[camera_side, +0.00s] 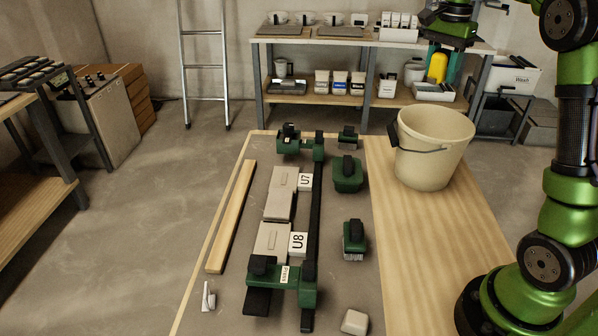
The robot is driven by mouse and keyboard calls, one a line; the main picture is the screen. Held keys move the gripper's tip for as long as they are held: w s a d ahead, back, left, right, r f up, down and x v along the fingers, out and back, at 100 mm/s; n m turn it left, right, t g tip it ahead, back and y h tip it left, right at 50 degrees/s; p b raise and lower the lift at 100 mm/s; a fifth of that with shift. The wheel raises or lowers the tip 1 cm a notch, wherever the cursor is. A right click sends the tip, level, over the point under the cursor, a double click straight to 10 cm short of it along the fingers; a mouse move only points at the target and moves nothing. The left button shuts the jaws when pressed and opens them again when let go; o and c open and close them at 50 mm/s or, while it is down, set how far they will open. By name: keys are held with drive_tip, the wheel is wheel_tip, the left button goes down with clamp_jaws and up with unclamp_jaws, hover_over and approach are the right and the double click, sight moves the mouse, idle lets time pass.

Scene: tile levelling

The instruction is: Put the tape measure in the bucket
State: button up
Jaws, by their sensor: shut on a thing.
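The bucket (425,165) is cream-coloured, with a wire handle. It stands upright at the far right of the table, and little of its inside shows. My gripper (448,42) is at the top right, high above the bucket and small in the picture.
Two grey tiles (281,194) lie between green clamps on a dark rail (315,200). Green brush-like tools (354,238) stand right of them. A white block (354,322) lies at the front. A wooden strip (232,215) lies left.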

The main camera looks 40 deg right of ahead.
sight(425, 149)
wheel_tip(425, 149, down, 23)
drive_tip(key=shift+d, duration=0.15)
idle(0.5)
drive_tip(key=shift+f, duration=0.1)
drive_tip(key=shift+f, duration=0.5)
drive_tip(key=o, duration=1.2)
drive_tip(key=shift+r, duration=0.1)
